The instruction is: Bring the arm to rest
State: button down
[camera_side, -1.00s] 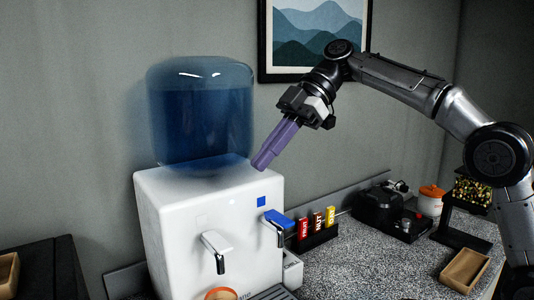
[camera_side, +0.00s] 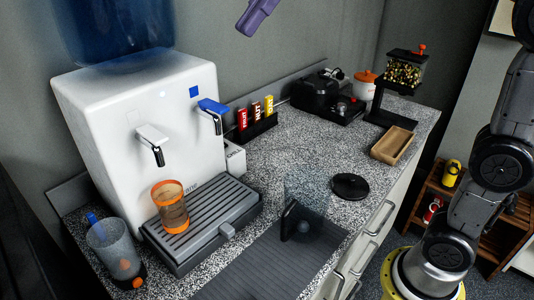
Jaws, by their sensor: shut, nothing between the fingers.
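My gripper (camera_side: 250,26) shows only by its purple fingers at the top edge of the side view. The fingers are shut with nothing between them. They hang in the air, pointing down and left, to the right of the white water dispenser (camera_side: 105,110) and touching nothing visible. My gripper's body and wrist are out of frame. My lower arm (camera_side: 500,165) stands at the right edge, and its upper part is cut off.
An orange-rimmed clear cup (camera_side: 171,206) stands on the dispenser's drip tray (camera_side: 228,205). A translucent tumbler (camera_side: 110,248) is at front left. A black disc (camera_side: 350,186), a wooden tray (camera_side: 393,144) and a bar rack (camera_side: 257,126) lie on the speckled counter (camera_side: 300,160).

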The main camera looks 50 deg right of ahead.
jog(key=s+d+f+m+t+h, duration=0.1)
jog(key=s+d+f+m+h, duration=0.1)
jog(key=s+d+f+m, duration=0.3)
jog(key=s+d+f+m+t+h, duration=0.1)
jog(key=s+d+f+m+h, duration=0.2)
jog(key=f, duration=0.9)
jog(key=s+d+f+m+h, duration=0.3)
jog(key=s+d+f+m, duration=0.3)
jog(key=s+f+m, duration=0.2)
jog(key=shift+s+d+f+m+t, duration=0.3)
jog(key=shift+f+m+t, duration=0.15)
jog(key=shift+f, duration=0.3)
